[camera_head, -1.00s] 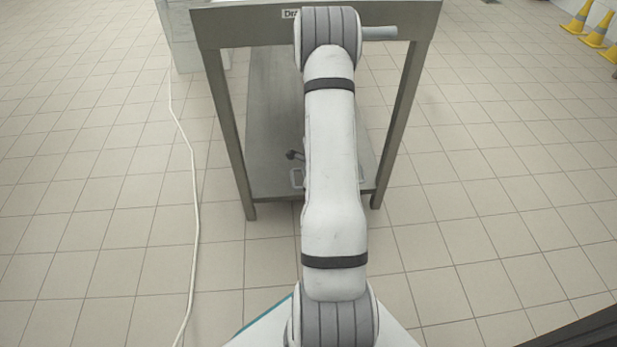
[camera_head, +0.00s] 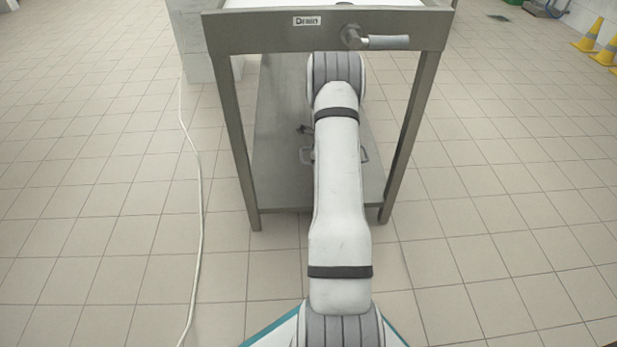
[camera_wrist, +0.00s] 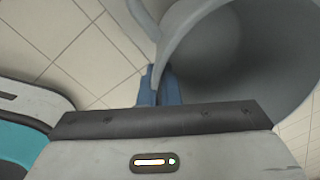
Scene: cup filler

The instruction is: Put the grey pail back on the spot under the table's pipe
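The grey pail (camera_wrist: 190,48) fills the upper right of the wrist view, its wide mouth turned toward the camera. My gripper (camera_wrist: 160,88) has its blue fingers close together on the pail's wall near the rim. The steel table (camera_head: 260,32) has a front label reading "Drain" and a lever with a grey grip (camera_head: 388,42). The pipe is not clearly visible. The low shelf (camera_head: 275,185) carries a thin metal bracket (camera_head: 364,154) partly hidden by my arm.
A small dark fitting (camera_head: 304,129) sits above the shelf, left of my arm. A white cable (camera_head: 198,190) runs along the floor at left. Yellow cones (camera_head: 588,36) stand at far right. Tiled floor is open on both sides of the table.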

